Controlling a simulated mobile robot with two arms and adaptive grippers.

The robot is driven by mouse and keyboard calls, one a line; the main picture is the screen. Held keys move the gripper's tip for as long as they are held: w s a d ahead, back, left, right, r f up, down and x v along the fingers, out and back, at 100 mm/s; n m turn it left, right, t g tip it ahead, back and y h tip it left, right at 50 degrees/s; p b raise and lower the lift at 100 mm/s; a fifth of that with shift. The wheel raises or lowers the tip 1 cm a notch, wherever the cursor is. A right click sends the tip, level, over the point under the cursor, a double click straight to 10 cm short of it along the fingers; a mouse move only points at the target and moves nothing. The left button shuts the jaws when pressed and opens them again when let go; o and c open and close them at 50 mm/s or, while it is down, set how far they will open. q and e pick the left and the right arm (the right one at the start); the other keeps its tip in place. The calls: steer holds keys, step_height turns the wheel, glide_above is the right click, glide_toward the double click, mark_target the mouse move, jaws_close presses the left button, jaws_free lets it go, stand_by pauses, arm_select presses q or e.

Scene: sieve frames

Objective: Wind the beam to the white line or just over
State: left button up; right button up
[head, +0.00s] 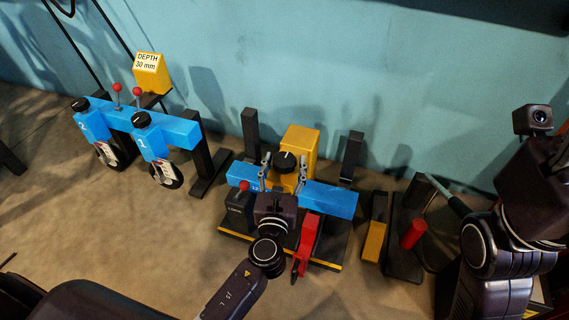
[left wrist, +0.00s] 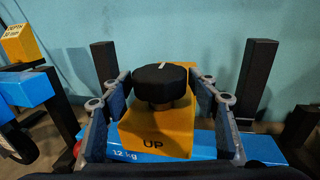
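A blue beam (head: 330,198) marked 12 kg lies across a stand with a yellow box (head: 301,142) at its middle. A black knob (head: 285,161) with a white mark sits on the box. In the left wrist view the knob (left wrist: 160,82) stands above the yellow box (left wrist: 156,135), which reads UP. My left gripper (head: 284,167) is open, with one finger on each side of the knob. Gaps show between fingers and knob in the left wrist view. I cannot make out a white line on the posts. My right arm is at the right edge; its fingers are not visible.
Black posts (head: 250,132) and (head: 351,156) rise behind the beam. A red lever (head: 306,240) is at the stand's front. A second blue beam (head: 180,128) with two dials and a yellow DEPTH 30 mm block (head: 151,73) stands left. A red cylinder (head: 413,234) stands right.

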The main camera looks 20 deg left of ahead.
arm_select(q)
steer(key=c, duration=0.9)
steer(key=shift+m+h, duration=0.4)
steer(key=shift+h, duration=0.3)
